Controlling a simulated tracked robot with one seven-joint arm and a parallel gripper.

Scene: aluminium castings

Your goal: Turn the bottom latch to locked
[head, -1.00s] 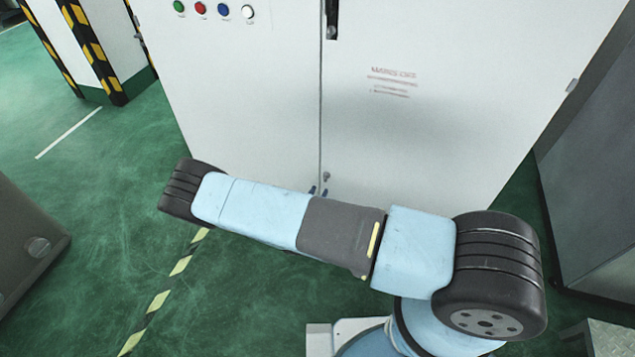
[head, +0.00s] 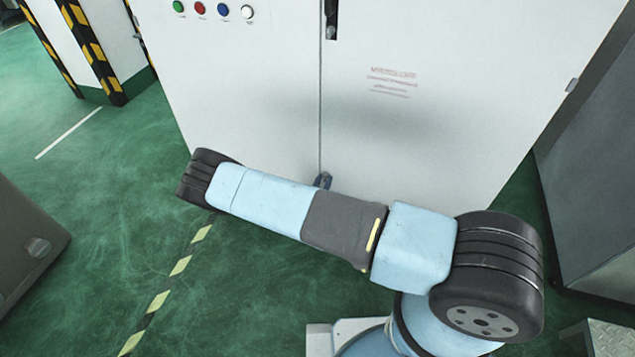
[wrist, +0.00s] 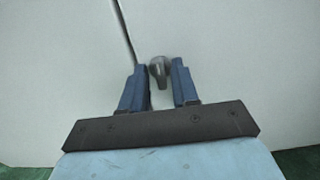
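The bottom latch (wrist: 158,72) is a small grey knob or handle on the white cabinet, close to the door seam. In the wrist view it sits between the two blue fingers of my gripper (wrist: 160,84), near their tips. The fingers stand apart, with a gap on each side of the latch. How deep the latch lies between the fingers is hard to tell.
The white cabinet (head: 250,90) has a black handle (head: 331,14) higher on the seam and coloured buttons (head: 222,10) at upper left. A grey box (head: 25,250) stands at left and a grey cabinet (head: 595,190) at right. Green floor lies open at left.

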